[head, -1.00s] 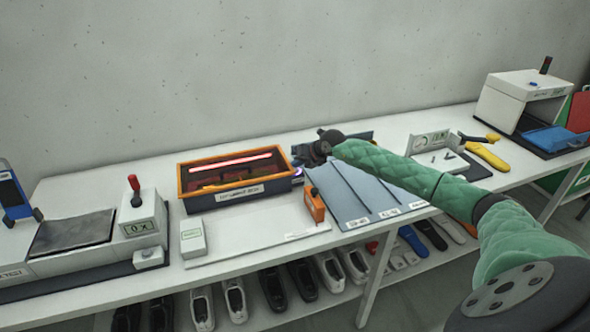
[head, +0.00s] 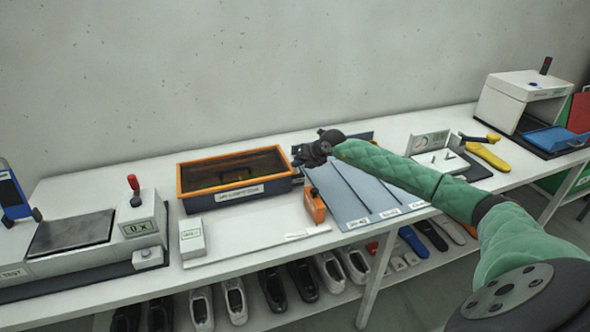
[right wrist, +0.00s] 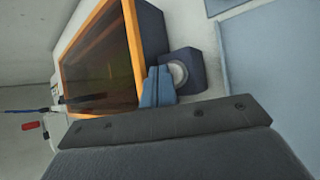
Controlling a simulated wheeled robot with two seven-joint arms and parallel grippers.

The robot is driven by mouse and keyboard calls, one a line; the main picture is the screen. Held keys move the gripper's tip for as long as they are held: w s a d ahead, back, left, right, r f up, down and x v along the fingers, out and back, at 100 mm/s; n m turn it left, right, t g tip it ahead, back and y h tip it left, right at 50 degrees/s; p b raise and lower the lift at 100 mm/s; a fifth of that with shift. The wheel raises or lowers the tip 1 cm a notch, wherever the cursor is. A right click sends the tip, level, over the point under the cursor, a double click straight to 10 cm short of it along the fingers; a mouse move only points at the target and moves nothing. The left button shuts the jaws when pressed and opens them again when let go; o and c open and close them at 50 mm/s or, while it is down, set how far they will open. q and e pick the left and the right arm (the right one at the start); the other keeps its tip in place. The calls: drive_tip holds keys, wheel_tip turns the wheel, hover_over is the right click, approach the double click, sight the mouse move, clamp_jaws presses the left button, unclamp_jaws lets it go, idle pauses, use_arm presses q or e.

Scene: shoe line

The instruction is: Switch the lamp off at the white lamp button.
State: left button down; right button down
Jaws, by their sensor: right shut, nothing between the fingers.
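The lamp box (head: 234,176) is a dark box with an orange rim on the table. Its inside is dark, with no lit tube showing. In the right wrist view the same box (right wrist: 107,52) fills the upper left. The white lamp button (right wrist: 178,74) is round and sits on a small dark block beside the box. My right gripper (head: 299,156) is at the right end of the box. In the wrist view its shut, empty fingers (right wrist: 158,87) are right beside the button; I cannot tell if they touch it. In the head view the button is not clearly visible. My left gripper is out of view.
An orange device (head: 314,206) stands in front of my right gripper. A blue-grey sectioned mat (head: 355,192) lies to the right, and a white board (head: 250,237) lies in front of the box. A tester with a red lever (head: 138,222) stands left.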

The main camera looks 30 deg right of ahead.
sight(297, 170)
drive_tip(key=shift+r, duration=0.15)
drive_tip(key=shift+r+p, duration=0.85)
drive_tip(key=shift+r, duration=2.05)
